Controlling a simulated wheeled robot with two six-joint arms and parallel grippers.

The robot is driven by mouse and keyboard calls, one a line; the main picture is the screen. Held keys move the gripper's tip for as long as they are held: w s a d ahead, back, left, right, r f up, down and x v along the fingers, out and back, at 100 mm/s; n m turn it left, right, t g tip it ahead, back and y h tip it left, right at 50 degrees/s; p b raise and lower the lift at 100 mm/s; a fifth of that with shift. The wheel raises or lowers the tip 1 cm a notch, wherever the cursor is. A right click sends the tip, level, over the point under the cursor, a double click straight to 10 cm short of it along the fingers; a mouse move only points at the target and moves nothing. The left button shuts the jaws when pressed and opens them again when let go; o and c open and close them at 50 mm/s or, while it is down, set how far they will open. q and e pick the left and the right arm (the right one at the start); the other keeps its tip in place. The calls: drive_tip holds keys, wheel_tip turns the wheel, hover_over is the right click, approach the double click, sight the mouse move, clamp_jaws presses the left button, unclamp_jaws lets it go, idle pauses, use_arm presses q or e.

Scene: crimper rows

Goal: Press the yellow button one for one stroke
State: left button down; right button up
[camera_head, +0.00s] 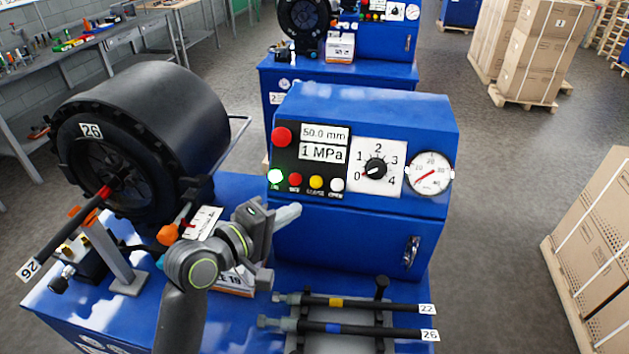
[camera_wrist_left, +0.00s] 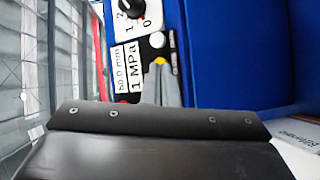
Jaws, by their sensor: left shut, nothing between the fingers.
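The yellow button (camera_head: 316,182) sits in the lower row of the black panel on the blue crimper cabinet, between a red button (camera_head: 295,180) and a white button (camera_head: 337,185). My left gripper (camera_head: 296,211) is shut and empty. Its tips are below and slightly left of the yellow button in the head view. In the left wrist view the shut fingers (camera_wrist_left: 167,84) point at the panel, and the yellow button (camera_wrist_left: 160,61) shows just beyond their tips, partly covered. They look apart, but the exact gap cannot be told. My right gripper is not in view.
The dial (camera_head: 376,168) and gauge (camera_head: 430,173) are to the right. The black crimper drum (camera_head: 150,120) stands left. Hoses (camera_head: 355,304) lie on a rack below.

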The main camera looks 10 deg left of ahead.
sight(316, 182)
use_arm(q)
drive_tip(key=r, duration=0.1)
drive_tip(key=d+r+h, duration=0.1)
drive_tip(key=r, duration=0.1)
drive_tip(key=r+n+h, duration=0.1)
drive_tip(key=r, duration=0.1)
drive_tip(key=shift+w+d+t, duration=0.3)
drive_tip(key=shift+w+d, duration=0.1)
drive_tip(key=w+f+b, duration=0.5)
drive_tip(key=w+b, duration=0.1)
drive_tip(key=w, duration=0.1)
drive_tip(key=shift+w, duration=0.15)
drive_tip(key=shift+w, duration=0.2)
idle(1.7)
drive_tip(key=shift+w+f, duration=0.15)
drive_tip(key=shift+f, duration=0.05)
